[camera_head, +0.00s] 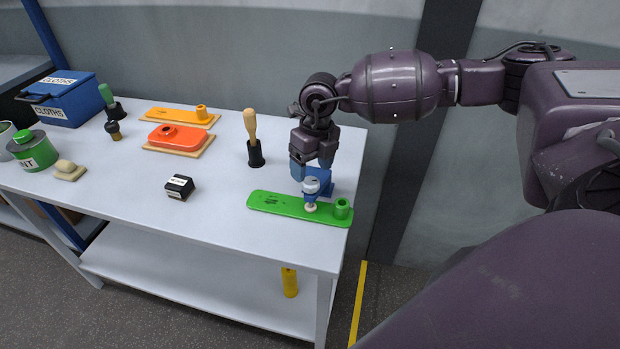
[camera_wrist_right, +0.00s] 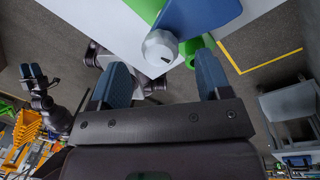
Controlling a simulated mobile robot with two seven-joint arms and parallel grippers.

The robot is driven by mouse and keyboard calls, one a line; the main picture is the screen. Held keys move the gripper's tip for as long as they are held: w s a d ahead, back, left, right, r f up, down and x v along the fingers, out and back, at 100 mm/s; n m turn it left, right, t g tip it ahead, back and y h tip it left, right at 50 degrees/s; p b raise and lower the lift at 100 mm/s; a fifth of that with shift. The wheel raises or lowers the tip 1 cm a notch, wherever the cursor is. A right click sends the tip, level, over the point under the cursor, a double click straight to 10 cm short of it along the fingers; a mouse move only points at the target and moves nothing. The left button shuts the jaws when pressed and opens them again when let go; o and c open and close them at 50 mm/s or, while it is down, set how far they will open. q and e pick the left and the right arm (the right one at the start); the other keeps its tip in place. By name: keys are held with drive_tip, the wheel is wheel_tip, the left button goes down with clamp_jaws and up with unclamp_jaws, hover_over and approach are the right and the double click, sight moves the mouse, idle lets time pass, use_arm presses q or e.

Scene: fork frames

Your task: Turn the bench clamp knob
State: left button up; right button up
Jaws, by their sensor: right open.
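The bench clamp (camera_head: 321,180) is a blue block at the table's front right, over a green plate (camera_head: 275,204). Its knob (camera_head: 311,185) is a pale grey cylinder on the near side. My right gripper (camera_head: 311,171) is open, just above the knob, pointing down. In the right wrist view the knob (camera_wrist_right: 160,48) sits beyond and between the two blue fingertips, with no finger seen touching it. The blue clamp body (camera_wrist_right: 195,14) is beside it. My left gripper (camera_wrist_right: 32,72) shows small at the left of the wrist view; its opening is unclear.
A wooden-handled tool (camera_head: 251,135) stands behind left of the clamp. A black block (camera_head: 179,187), an orange-red piece (camera_head: 174,138) and a yellow plate (camera_head: 178,116) lie further left. A blue box (camera_head: 68,100) stands at the far left. The table front between the black block and green plate is clear.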

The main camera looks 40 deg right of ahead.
sight(310, 179)
drive_tip(key=f, duration=0.3)
drive_tip(key=shift+a+f, duration=0.1)
drive_tip(key=shift+a, duration=0.1)
drive_tip(key=shift+f, duration=0.3)
drive_tip(key=c, duration=0.9)
drive_tip(key=shift+r+m+p, duration=0.1)
drive_tip(key=shift+m+p, duration=0.25)
drive_tip(key=shift+m, duration=0.15)
drive_tip(key=shift+c, duration=0.2)
drive_tip(key=shift+m, duration=0.3)
